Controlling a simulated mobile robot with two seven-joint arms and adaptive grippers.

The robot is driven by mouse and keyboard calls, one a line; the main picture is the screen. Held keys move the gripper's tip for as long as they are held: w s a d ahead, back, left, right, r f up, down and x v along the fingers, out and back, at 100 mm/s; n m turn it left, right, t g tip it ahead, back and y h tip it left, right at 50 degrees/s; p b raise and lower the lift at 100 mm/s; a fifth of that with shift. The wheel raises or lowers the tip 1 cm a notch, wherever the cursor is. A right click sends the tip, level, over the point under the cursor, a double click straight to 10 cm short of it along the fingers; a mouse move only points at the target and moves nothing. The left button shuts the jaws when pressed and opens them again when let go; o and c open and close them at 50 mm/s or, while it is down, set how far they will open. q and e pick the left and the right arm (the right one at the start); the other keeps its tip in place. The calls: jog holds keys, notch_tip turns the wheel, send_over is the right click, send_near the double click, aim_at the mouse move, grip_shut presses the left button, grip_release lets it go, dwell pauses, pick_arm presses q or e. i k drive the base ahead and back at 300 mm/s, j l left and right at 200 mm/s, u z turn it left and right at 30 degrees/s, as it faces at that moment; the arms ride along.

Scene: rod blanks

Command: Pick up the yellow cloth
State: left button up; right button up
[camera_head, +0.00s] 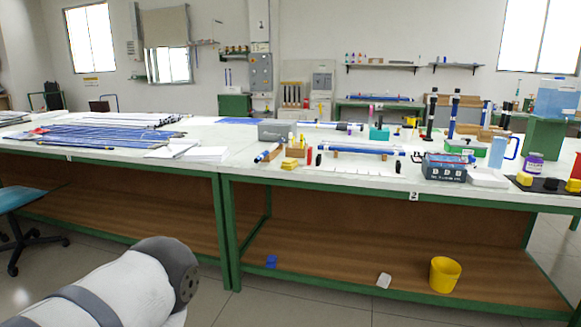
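A small yellow piece (290,163), which looks like the folded yellow cloth, lies on the white tabletop near the front edge of the right-hand table. It is too small to make out its folds. A wooden block or box (296,152) with yellow items stands just behind it. A small red object (310,156) stands just to its right. Part of my own white and grey arm shows at the bottom left, well below and apart from the tabletop. Neither of my grippers shows in the head view.
A blue-and-white rod (360,149) rests across supports right of the yellow piece. A dark crate (444,167) stands farther right. Several long rods (100,135) cover the left table. A yellow bin (445,275) stands on the lower shelf. A blue-seated chair (18,197) is at left.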

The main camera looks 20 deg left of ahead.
aim_at(289, 165)
jog(key=i+j+u, duration=0.5)
jog(key=i, duration=0.35)
jog(key=j, duration=0.1)
